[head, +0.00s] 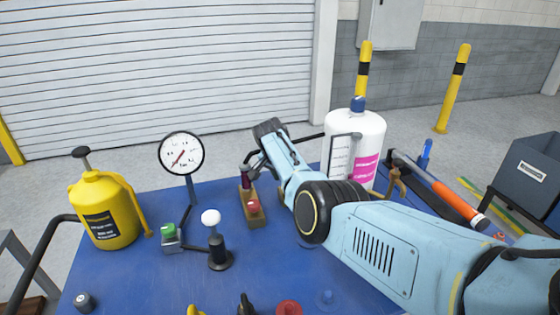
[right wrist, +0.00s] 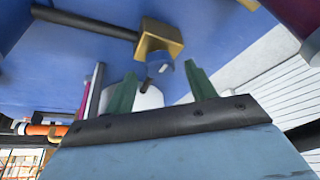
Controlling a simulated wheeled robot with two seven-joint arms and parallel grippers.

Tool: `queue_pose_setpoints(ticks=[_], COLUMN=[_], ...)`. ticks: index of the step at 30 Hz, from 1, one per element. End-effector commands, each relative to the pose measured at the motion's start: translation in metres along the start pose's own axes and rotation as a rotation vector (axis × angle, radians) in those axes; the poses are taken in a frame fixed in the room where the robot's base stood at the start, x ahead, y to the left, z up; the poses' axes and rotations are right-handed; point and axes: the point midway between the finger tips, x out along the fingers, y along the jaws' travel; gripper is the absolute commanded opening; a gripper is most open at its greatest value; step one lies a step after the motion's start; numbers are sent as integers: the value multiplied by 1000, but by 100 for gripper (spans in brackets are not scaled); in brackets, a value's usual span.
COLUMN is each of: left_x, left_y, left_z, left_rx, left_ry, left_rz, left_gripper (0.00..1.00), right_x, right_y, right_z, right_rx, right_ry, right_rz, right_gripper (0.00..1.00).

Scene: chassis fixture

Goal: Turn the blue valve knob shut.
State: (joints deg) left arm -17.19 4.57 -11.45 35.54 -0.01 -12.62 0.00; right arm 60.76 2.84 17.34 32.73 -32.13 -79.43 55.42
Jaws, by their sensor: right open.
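A small blue knob (right wrist: 166,66) shows in the right wrist view below a brass-coloured block (right wrist: 158,38). My right gripper (right wrist: 160,73) is open, and the knob appears between its two green fingertips; the depth gap is unclear, and I see no grip on it. In the head view my right arm reaches in from the right across the table, and its fingers cannot be made out. A blue cap (head: 357,104) tops the white tank (head: 370,135) there; I cannot tell whether it is the same knob. My left gripper is not in view.
The blue table (head: 130,275) holds a yellow can (head: 105,215), a round gauge (head: 181,154), a white-ball lever (head: 211,217) and a red button block (head: 254,207). An orange cylinder (head: 455,199) lies at the right. A dark pipe (right wrist: 85,20) runs to the brass block.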

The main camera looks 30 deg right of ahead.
Motion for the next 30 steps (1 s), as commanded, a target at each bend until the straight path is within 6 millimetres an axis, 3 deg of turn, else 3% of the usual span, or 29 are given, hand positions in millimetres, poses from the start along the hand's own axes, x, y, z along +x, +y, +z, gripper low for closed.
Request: queue_pose_setpoints(ticks=[7, 18, 30], left_x=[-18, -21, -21], left_y=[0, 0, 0], left_z=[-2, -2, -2], left_rx=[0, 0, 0], left_ry=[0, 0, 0], left_rz=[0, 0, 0], left_gripper=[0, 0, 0], right_x=[-46, -110, -120], right_y=[0, 0, 0], right_z=[0, 1, 0], right_rx=[1, 0, 0], right_ry=[1, -1, -2], right_rz=[-4, -2, 1], right_gripper=[55, 55, 55])
